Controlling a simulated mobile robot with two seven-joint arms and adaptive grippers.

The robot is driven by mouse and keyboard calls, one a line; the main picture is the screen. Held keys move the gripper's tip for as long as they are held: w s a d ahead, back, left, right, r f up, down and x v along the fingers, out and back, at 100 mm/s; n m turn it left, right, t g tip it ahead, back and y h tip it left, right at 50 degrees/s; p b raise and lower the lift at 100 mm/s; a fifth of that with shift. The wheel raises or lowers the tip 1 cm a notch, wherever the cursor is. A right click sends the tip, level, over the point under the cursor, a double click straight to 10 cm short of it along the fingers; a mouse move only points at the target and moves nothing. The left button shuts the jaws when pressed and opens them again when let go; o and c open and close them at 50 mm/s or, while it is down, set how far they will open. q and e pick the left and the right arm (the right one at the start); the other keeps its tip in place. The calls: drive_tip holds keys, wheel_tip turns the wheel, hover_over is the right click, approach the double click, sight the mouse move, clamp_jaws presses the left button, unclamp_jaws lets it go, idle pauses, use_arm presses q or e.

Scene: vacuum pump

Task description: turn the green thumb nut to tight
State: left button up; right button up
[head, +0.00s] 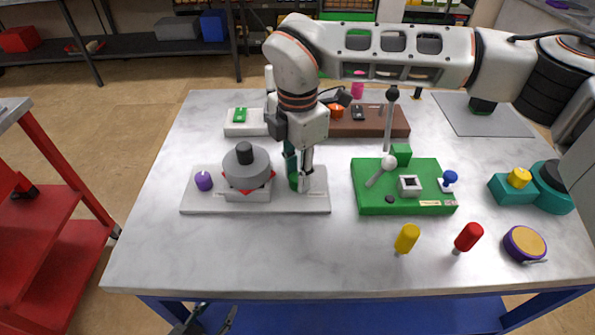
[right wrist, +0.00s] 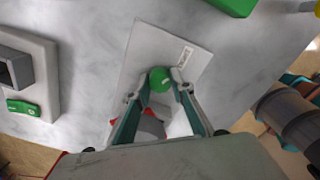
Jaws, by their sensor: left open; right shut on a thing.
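The green thumb nut (right wrist: 159,79) stands on the right part of a light grey base plate (head: 318,206). My right gripper (head: 299,184) points down over it, and in the right wrist view its fingertips (right wrist: 163,84) are closed on the nut's sides. In the head view the nut is mostly hidden by the fingers. The grey round pump body (head: 247,174) with a black knob and red edge sits left of the nut on the same plate. A purple knob (head: 204,181) stands at the plate's left. My left gripper (head: 207,321) is open and empty below the table's front edge.
A green board (head: 372,206) with a lever and small fittings lies to the right. A brown board (head: 380,122) lies behind. The front left tabletop is clear.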

drive_tip(key=shift+w+r, duration=0.1)
drive_tip(key=o, duration=1.1)
drive_tip(key=shift+o, duration=0.2)
wheel_tip(320, 180, up, 12)
